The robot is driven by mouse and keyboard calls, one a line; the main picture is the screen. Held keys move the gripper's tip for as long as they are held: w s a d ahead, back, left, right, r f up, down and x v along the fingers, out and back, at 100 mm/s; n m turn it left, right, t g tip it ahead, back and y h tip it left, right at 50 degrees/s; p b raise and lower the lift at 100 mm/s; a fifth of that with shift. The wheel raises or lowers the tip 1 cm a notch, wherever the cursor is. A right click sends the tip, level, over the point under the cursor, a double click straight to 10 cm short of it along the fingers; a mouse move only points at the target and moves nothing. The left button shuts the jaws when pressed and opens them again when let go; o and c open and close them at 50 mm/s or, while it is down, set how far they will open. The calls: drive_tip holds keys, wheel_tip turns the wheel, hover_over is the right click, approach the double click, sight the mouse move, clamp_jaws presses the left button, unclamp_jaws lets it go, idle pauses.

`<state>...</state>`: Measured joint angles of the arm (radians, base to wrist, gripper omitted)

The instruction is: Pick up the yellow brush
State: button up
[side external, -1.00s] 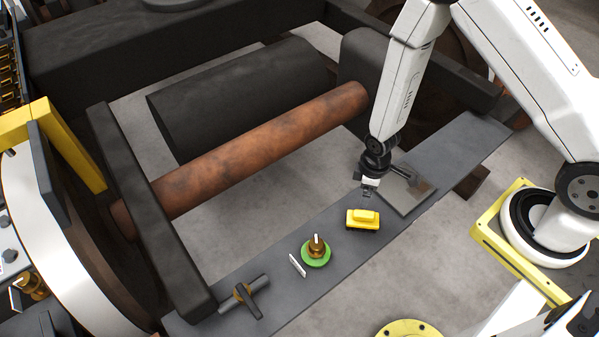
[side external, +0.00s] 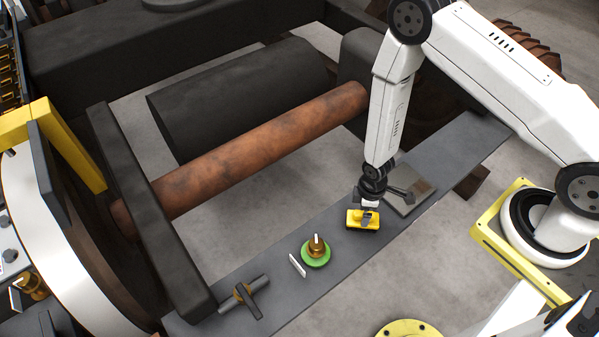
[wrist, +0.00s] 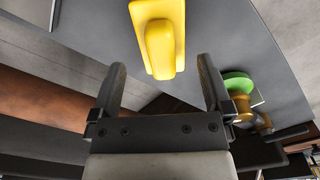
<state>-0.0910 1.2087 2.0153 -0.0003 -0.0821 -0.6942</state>
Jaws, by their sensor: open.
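The yellow brush (side external: 356,217) lies on the grey plank (side external: 284,255), its raised handle upward. In the wrist view the brush (wrist: 158,38) is at the top centre, ahead of the two fingertips. My gripper (side external: 367,217) is over the brush in the side view and covers part of it. In the wrist view my gripper (wrist: 161,72) is open, with nothing between its fingers. Whether a finger touches the brush cannot be told.
A green disc with a brass fitting (side external: 316,250), a small white piece (side external: 297,265) and a T-shaped tool (side external: 244,297) lie left of the brush. A flat grey plate (side external: 419,189) lies to its right. A rusty pipe (side external: 250,155) runs behind the plank.

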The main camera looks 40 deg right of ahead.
drive_tip(key=shift+f, duration=0.25)
drive_tip(key=shift+s+f, duration=0.1)
drive_tip(key=shift+f, duration=2.4)
clamp_jaws()
drive_tip(key=shift+r, duration=0.15)
drive_tip(key=shift+r, duration=1.05)
drive_tip(key=s+r, duration=1)
drive_tip(key=s, duration=0.4)
drive_tip(key=shift+d+r, duration=0.3)
drive_tip(key=shift+d, duration=0.15)
